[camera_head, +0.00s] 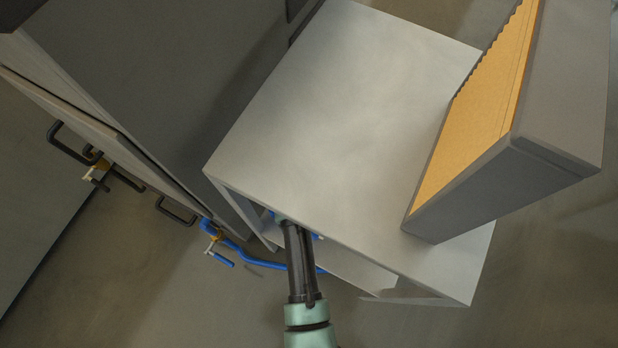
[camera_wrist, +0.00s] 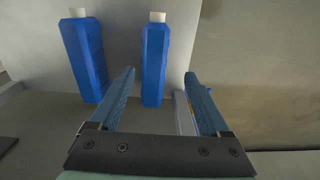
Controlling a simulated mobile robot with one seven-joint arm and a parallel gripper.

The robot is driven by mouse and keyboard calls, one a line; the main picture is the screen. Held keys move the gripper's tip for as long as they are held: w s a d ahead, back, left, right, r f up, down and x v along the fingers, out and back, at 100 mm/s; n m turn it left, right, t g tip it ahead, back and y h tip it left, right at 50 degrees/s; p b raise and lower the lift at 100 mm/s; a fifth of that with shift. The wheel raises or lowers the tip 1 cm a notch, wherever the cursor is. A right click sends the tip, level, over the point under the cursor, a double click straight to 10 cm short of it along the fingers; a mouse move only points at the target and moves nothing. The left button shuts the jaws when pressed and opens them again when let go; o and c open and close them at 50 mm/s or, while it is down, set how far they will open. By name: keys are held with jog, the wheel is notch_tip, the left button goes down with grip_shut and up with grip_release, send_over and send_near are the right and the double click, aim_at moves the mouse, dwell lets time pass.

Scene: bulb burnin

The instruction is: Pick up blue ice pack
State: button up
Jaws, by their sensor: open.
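Two blue ice packs with white caps stand upright in the wrist view, one at the left (camera_wrist: 86,58) and one nearer the middle (camera_wrist: 154,62). My gripper (camera_wrist: 160,73) is open and points toward them. The middle pack shows between its two blue fingers, apparently beyond the tips, with no visible grip on it. The left pack is outside the left finger. In the head view my arm reaches under the top of a grey open-fronted stand (camera_head: 350,110), which hides the packs and most of my gripper.
A pale item with a yellowish mark (camera_wrist: 184,112) is close to the right finger, partly hidden. A large grey box with an orange-tan panel (camera_head: 510,165) sits on the stand's top. A grey cabinet (camera_head: 165,90) is at left. A blue hose (camera_head: 262,261) is below the stand's front.

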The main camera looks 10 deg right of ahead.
jog(key=shift+w+d+f, duration=0.1)
jog(key=shift+w+d, duration=0.1)
jog(key=shift+w, duration=0.05)
jog(key=shift+w+f+b, duration=0.1)
jog(key=shift+f+b, duration=0.2)
jog(key=shift+f, duration=0.1)
notch_tip(320, 180, down, 2)
jog(key=shift+a+f+b, duration=0.1)
jog(key=shift+b, duration=0.5)
jog(key=f+b, duration=0.1)
jog(key=f, duration=0.1)
jog(key=f+b, duration=0.1)
jog(key=f, duration=0.1)
jog(key=shift+w+a+f+b, duration=0.1)
jog(key=shift+w+f+b, duration=0.1)
jog(key=shift+b, duration=0.2)
jog(key=shift+r, duration=0.1)
jog(key=shift+c, duration=0.3)
grip_shut()
